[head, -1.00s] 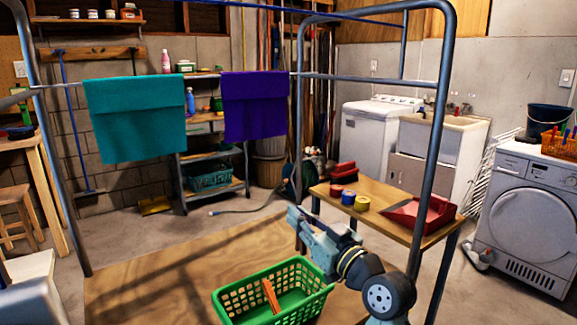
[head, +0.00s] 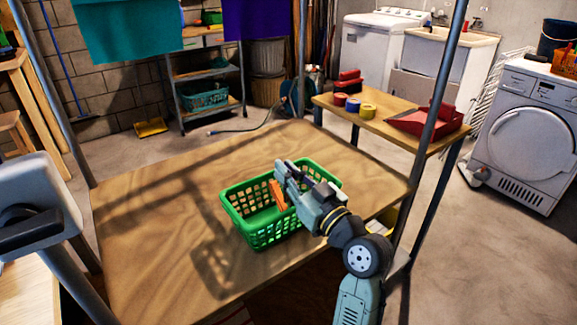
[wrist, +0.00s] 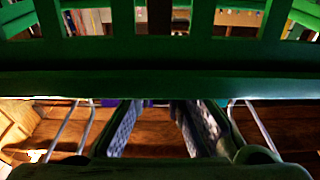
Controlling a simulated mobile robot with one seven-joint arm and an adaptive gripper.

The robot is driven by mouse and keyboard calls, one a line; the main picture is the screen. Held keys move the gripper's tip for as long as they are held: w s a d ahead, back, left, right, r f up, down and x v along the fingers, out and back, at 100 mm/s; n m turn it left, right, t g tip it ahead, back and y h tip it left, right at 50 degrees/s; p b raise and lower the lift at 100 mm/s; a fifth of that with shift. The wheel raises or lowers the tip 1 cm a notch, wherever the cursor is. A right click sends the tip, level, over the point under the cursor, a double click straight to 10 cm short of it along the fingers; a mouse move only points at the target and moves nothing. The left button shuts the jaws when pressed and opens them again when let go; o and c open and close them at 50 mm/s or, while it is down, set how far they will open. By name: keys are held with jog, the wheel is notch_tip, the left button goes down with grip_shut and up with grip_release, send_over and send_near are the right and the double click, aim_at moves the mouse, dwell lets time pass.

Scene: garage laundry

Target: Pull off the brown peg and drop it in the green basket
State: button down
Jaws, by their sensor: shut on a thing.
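My gripper (head: 286,177) is down at the far right part of the green basket (head: 262,239), over its inside. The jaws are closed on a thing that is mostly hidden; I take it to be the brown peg. In the wrist view a dark brown piece (wrist: 158,17) shows in line with the two fingers, beyond the basket's green rim (wrist: 160,84), which crosses close in front of the camera. An orange peg (head: 277,195) is in the basket, right beside my fingers in the head view. The basket stands on the wooden table.
The wooden table (head: 160,215) is clear to the left of the basket. Metal frame posts rise around it. Teal (head: 130,28) and purple (head: 257,18) cloths hang at the back.

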jog(key=shift+f, duration=0.4)
jog(key=c, duration=1.6)
grip_release()
jog(key=shift+o, duration=0.2)
jog(key=v, duration=1.2)
